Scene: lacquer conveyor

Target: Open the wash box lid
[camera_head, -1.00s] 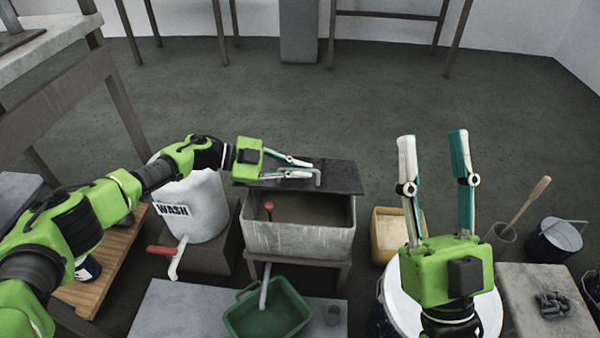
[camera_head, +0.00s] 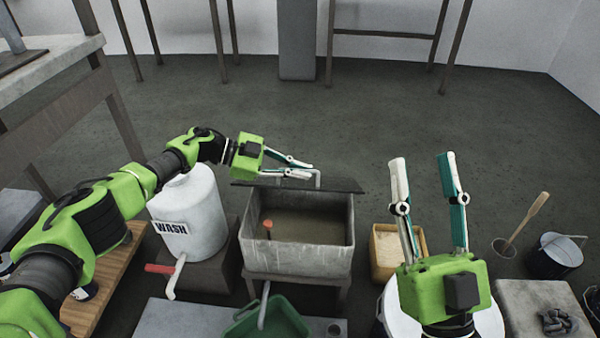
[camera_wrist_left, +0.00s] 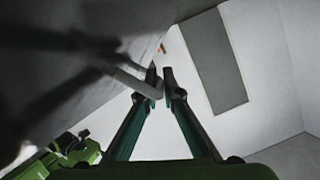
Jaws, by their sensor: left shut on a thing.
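The wash box (camera_head: 300,253) is a grey trough on a stand, and its open top shows murky contents and a small red-tipped rod. Its dark lid (camera_head: 345,186) is at the back edge, raised and seen almost edge-on. My left gripper (camera_head: 311,171) is shut on the grey lid handle (camera_head: 318,180) above the back of the box. In the left wrist view, the handle (camera_wrist_left: 138,83) reaches between the fingertips (camera_wrist_left: 160,82). The lid fills the upper left there. My right gripper (camera_head: 422,158) is open and empty, pointing up at the right.
A white container labelled WASH (camera_head: 190,213) with a red-handled tap stands left of the box. A green basin (camera_head: 265,322) is in front. A yellowish bin (camera_head: 385,252), a pot with a stick (camera_head: 504,248) and a dark bucket (camera_head: 553,257) are at the right. The floor behind is clear.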

